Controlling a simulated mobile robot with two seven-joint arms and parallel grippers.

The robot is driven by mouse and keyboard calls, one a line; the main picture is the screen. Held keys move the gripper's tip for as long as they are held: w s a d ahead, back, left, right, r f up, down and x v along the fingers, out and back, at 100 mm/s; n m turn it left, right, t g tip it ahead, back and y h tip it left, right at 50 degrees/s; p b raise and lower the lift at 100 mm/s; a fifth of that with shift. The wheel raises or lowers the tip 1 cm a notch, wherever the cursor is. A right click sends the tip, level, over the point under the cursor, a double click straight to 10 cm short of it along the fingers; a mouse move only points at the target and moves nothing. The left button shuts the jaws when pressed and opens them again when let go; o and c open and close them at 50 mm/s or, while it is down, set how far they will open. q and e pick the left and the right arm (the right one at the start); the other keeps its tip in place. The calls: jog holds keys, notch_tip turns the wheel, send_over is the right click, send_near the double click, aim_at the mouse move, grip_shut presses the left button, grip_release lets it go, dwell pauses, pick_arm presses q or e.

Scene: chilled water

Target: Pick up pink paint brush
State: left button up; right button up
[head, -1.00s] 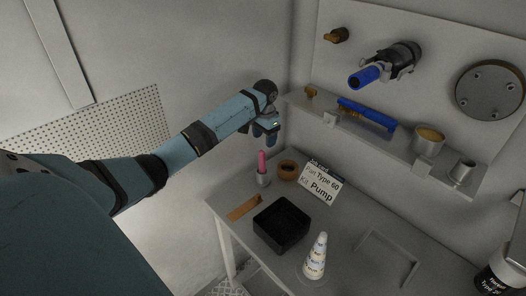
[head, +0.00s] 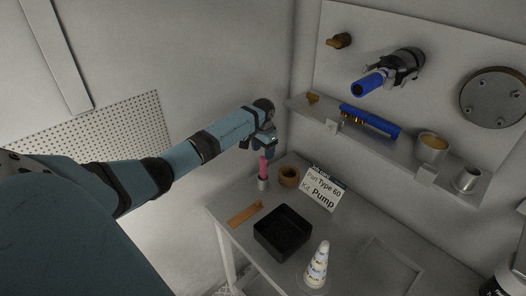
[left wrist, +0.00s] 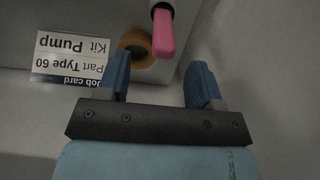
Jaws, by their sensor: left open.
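The pink paint brush (head: 263,168) stands upright in a small grey cup (head: 263,184) at the back left corner of the table. My left gripper (head: 266,149) is just above the brush's top in the head view, pointing down. In the left wrist view the gripper (left wrist: 160,82) is open, with its two blue fingers apart. The pink brush handle (left wrist: 163,34) shows beyond the fingertips, toward the right finger's side, and is not held. My right gripper is not in view.
A brown tape roll (head: 289,176) and a white job card (head: 323,188) stand close beside the cup. A shelf (head: 388,145) with a blue brush (head: 369,121) is on the right wall.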

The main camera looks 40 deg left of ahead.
aim_at(263, 157)
pick_arm(q)
jog(key=f+b, duration=0.4)
jog(key=shift+w+a+f, duration=0.15)
jog(key=shift+w+a, duration=0.1)
jog(key=shift+a, duration=0.05)
jog(key=shift+f+b, duration=0.25)
jog(key=shift+b, duration=0.3)
jog(key=shift+r, duration=0.1)
jog(key=shift+c, duration=1.1)
jog(key=c, duration=0.7)
jog(key=shift+c, duration=0.4)
jog(key=shift+r, duration=0.1)
